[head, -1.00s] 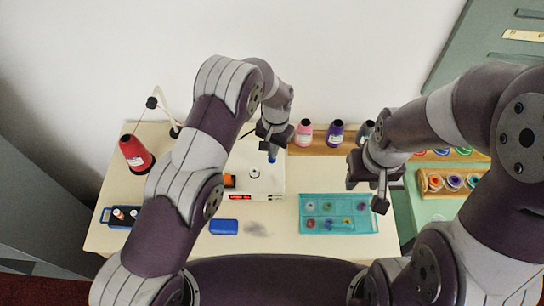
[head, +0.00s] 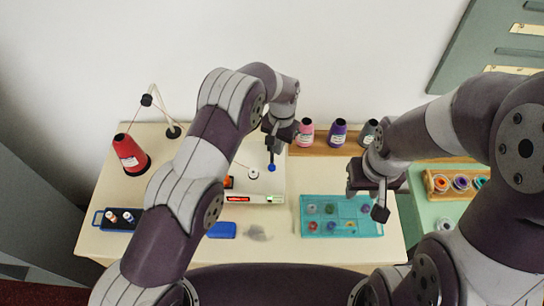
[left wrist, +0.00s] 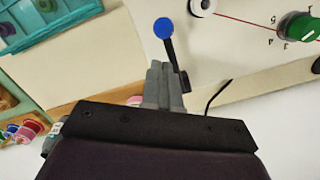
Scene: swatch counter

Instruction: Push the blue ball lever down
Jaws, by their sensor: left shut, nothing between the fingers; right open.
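The blue ball (head: 271,168) tops a dark lever on the white machine (head: 272,184) at the middle of the counter. In the left wrist view the blue ball (left wrist: 164,28) lies just past my fingertips, and its dark stem runs down beside the right-hand finger. My left gripper (head: 272,154) is shut and empty, directly above the ball in the head view. I cannot tell whether it touches the lever. My right gripper (head: 381,206) is open and empty, over the right end of the teal tray (head: 341,230).
A red thread cone (head: 131,154) and a thread guide stand at the left. Pink (head: 305,133) and purple (head: 338,133) spools line the back. A blue block (head: 222,230) lies in front. My left arm hides part of the machine.

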